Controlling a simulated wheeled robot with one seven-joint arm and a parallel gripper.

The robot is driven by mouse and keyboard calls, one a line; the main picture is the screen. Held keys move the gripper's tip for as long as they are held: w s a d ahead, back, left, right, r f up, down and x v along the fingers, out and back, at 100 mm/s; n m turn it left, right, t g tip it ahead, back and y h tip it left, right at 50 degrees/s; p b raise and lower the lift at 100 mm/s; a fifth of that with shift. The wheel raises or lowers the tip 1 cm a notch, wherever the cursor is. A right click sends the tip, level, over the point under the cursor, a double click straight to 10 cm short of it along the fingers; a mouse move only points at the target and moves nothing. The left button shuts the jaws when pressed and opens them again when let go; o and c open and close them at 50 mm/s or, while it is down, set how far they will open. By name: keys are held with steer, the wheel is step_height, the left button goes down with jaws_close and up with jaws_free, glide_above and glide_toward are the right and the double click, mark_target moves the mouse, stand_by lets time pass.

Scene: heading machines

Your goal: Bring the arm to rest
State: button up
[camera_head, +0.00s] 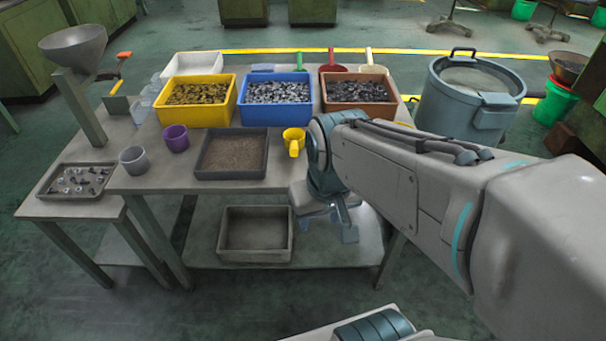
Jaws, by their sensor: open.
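My arm (400,180) reaches in from the right, and its wrist bends down at the front edge of the workbench (140,183). My gripper (328,232) hangs in front of that edge, pointing down, with its jaws apart and no object seen between them. The forearm hides part of the bench's right side.
Yellow (196,119), blue (275,115) and brown (359,107) bins of parts stand on the bench. A dark tray (232,176), purple cup (175,138) and grey cup (133,159) stand nearer. An empty tray (254,256) sits on the lower shelf.

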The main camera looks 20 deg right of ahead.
step_height(320, 180, up, 8)
steer(key=p, duration=0.7)
steer(key=shift+d+f+t, duration=0.2)
steer(key=shift+t, duration=0.1)
stand_by(0.4)
